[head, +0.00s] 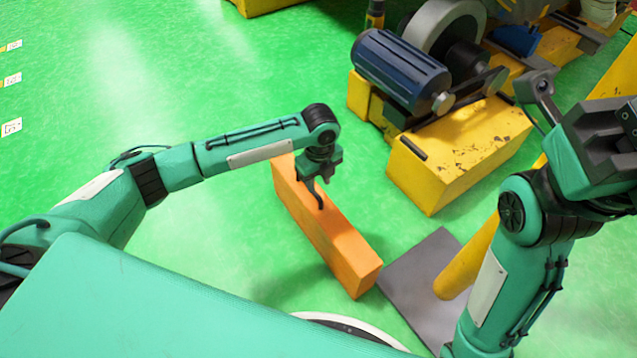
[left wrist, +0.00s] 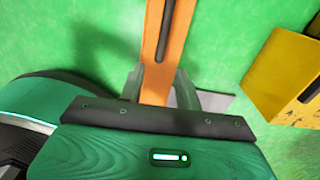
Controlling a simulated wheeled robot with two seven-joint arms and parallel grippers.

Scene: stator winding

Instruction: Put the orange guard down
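The orange guard (head: 335,245) is a long orange bar in the middle of the head view, running from upper left to lower right. My left gripper (head: 319,195) is over its upper part. In the left wrist view the guard (left wrist: 172,45) passes between the two fingers (left wrist: 158,92), which sit close against its sides, and a dark slot shows in its top. The guard's shadow falls on the floor to its left; whether its underside touches the floor is hidden. My right arm (head: 520,235) is at the right, and its fingers cannot be made out clearly.
A yellow machine base (head: 455,150) with a blue motor (head: 400,72) stands right of the guard. A grey floor plate (head: 425,270) with a yellow post (head: 468,262) is by the guard's near end. Green floor (head: 200,85) is clear to the left.

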